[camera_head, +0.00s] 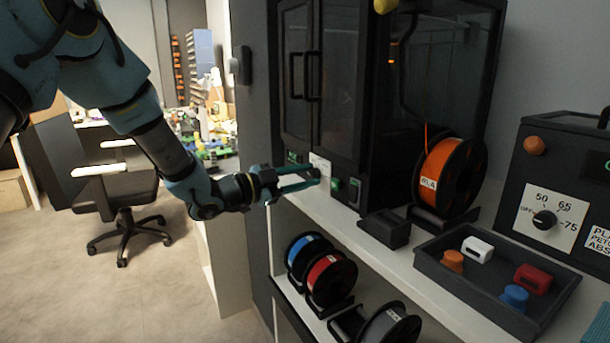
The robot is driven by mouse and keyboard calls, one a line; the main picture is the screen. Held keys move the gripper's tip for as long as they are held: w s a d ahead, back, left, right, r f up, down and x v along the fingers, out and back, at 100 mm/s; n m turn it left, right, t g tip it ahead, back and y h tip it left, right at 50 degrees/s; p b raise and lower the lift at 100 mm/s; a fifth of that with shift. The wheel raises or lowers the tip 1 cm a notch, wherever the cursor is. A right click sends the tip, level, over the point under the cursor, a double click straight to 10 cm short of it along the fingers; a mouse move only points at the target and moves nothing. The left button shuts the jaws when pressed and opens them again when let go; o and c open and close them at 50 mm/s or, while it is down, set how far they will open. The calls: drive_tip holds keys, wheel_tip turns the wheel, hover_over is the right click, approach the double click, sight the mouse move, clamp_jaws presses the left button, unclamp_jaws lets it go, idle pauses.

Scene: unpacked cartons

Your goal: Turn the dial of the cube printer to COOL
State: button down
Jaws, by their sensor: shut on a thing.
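The cube printer (340,90) is a tall black cabinet with glass doors, standing on a white shelf. Low on its front is a small white dial plate (320,161) between green-marked parts. My gripper (313,176) reaches in from the left with its teal fingers at this plate. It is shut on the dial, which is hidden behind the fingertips. The plate's lettering is too small and too covered to read, so I cannot tell the dial's setting.
An orange spool (448,178) stands right of the printer. A dark tray (455,275) holds small coloured pieces. A black box (570,165) at right has its own dial (544,220). Blue (305,250) and red (330,280) spools sit below. An office chair (118,190) stands at left.

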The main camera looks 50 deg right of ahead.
drive_tip(key=n+p, duration=0.2)
drive_tip(key=n, duration=0.3)
drive_tip(key=shift+n, duration=0.4)
idle(0.3)
drive_tip(key=c, duration=0.5)
unclamp_jaws()
drive_tip(key=shift+c, duration=0.2)
drive_tip(key=shift+w+a, duration=0.1)
drive_tip(key=b+v, duration=0.1)
drive_tip(key=v, duration=0.9)
drive_tip(key=shift+a+b, duration=0.3)
drive_tip(key=shift+b, duration=0.1)
drive_tip(key=shift+w, duration=0.1)
